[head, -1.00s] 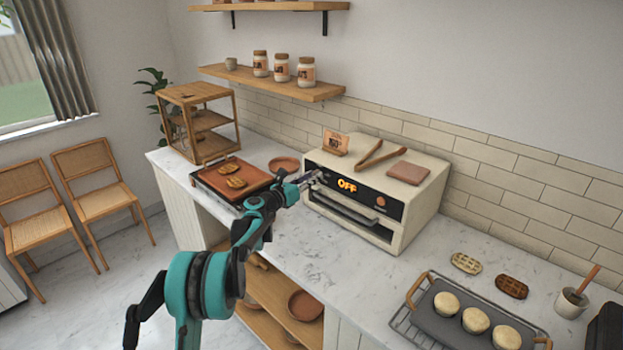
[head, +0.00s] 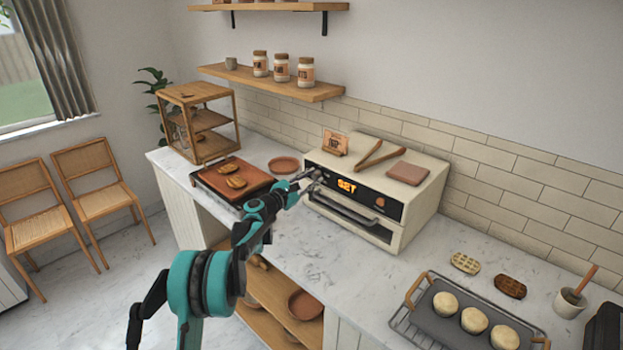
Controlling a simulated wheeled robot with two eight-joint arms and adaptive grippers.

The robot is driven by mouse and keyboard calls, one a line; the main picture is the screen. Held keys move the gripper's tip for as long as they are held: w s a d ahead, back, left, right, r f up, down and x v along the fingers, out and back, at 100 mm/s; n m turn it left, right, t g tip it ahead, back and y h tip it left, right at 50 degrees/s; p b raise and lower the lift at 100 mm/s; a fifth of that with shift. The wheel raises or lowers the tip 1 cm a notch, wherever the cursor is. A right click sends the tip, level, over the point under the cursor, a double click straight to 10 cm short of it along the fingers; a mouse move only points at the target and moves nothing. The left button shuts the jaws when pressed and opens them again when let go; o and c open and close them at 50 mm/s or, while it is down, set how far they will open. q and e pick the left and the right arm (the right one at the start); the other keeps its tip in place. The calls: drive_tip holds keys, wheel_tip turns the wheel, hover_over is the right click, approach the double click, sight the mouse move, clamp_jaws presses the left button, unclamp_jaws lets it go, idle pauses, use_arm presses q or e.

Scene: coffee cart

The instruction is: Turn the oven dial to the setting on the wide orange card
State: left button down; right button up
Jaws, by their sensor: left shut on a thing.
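The cream oven (head: 418,208) stands on the counter with a black front panel. Its lit orange display (head: 346,186) shows characters that look like "SET" but are too blurred to be sure. An orange card (head: 335,143) stands in a holder on top of the oven; its small number is hard to read. My left gripper (head: 316,177) reaches the left end of the panel and is shut on the oven dial, which the fingers mostly hide. A small round orange-brown mark or knob (head: 380,202) shows on the panel's right. My right gripper is out of view.
Wooden tongs (head: 370,155) and a brown square pad (head: 408,173) lie on the oven. A griddle with food (head: 262,180) is left of it. A wire rack tray (head: 400,322) with buns stands front right. The counter before the oven is clear.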

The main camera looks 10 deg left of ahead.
use_arm(q)
drive_tip(key=m, duration=0.4)
drive_tip(key=shift+f+m, duration=0.1)
drive_tip(key=shift+m, duration=0.2)
drive_tip(key=m, duration=0.5)
drive_tip(key=shift+m+h, duration=0.3)
drive_tip(key=shift+m, duration=0.1)
drive_tip(key=m, duration=0.4)
drive_tip(key=shift+f+m+p, duration=0.1)
drive_tip(key=shift+m+p, duration=0.2)
drive_tip(key=shift+p, duration=0.05)
drive_tip(key=m, duration=0.4)
drive_tip(key=shift+f+m+g, duration=0.1)
drive_tip(key=shift+m+g, duration=0.2)
drive_tip(key=shift+m, duration=0.1)
drive_tip(key=c, duration=1.2)
unclamp_jaws()
